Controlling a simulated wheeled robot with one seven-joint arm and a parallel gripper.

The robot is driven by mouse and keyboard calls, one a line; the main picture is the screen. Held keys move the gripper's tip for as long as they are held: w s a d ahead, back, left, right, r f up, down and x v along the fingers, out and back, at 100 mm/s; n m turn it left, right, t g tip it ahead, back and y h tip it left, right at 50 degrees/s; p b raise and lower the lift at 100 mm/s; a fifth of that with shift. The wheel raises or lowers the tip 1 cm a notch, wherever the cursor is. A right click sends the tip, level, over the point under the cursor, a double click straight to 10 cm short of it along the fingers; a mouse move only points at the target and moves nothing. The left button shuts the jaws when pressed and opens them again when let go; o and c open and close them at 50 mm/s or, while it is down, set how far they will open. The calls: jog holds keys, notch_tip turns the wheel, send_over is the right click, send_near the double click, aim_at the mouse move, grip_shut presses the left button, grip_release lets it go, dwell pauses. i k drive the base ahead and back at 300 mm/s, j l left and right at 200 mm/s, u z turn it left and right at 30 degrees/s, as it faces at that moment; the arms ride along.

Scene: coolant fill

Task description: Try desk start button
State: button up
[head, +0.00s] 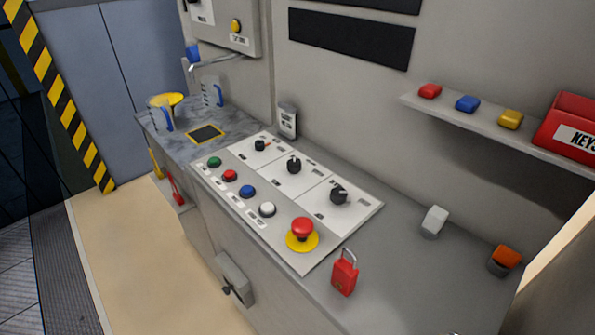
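The control desk (400,270) has a pale panel (262,190) with a row of push buttons along its front edge. A green button (214,162) is at the far left of the row; its label is too small to read, so I cannot tell if it is the start button. Beside it are a red button (230,175), a blue button (247,191) and a white button (267,209). A red mushroom button (302,228) on a yellow base is at the near end. Black rotary knobs (294,165) sit behind the row. My gripper is not in view.
A red padlock (344,274) stands beside the panel. A white block (434,221) and an orange-topped block (505,260) are to the right. A shelf (480,122) overhangs the desk's right side. Jugs (161,117) stand at the far left. Floor (140,240) before the desk is clear.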

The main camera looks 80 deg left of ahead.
aim_at(214, 160)
jog(key=u, duration=2)
